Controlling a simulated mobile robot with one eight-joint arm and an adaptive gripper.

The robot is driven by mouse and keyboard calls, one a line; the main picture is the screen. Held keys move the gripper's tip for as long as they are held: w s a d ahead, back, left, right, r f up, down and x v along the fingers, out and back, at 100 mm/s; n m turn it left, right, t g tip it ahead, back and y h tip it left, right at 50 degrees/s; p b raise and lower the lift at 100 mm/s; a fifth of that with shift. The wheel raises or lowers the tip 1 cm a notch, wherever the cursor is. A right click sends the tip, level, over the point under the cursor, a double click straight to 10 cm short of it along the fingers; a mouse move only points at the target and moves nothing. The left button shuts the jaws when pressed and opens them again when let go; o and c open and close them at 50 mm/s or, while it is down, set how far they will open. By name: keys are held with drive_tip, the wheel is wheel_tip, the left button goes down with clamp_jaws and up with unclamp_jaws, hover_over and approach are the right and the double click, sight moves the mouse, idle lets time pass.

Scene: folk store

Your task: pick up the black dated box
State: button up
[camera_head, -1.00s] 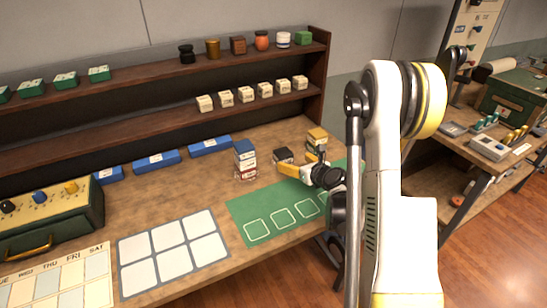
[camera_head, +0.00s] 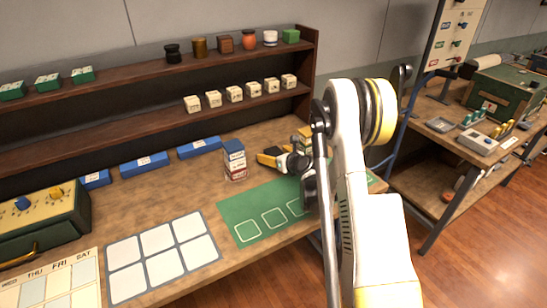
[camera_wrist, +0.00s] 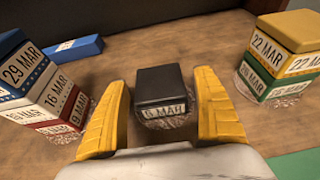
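The black dated box (camera_wrist: 161,87) sits in the middle of the wrist view, with a white date label on its near side; the month reads MAR and the day is hard to read. My gripper (camera_wrist: 161,110) is open, one yellow finger on each side of the box, with gaps between fingers and box. In the head view my gripper (camera_head: 277,158) is low over the bench, to the right of a blue, white and red stack (camera_head: 235,160).
The blue, white and red dated stack (camera_wrist: 38,85) stands left of my gripper. A yellow and green dated stack (camera_wrist: 279,58) stands close on the right. A blue block (camera_wrist: 75,47) lies behind. A green mat (camera_head: 250,205) with outlined squares lies in front; shelves stand behind.

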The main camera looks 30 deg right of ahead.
drive_tip(key=c, duration=1.1)
drive_tip(key=shift+c, duration=0.2)
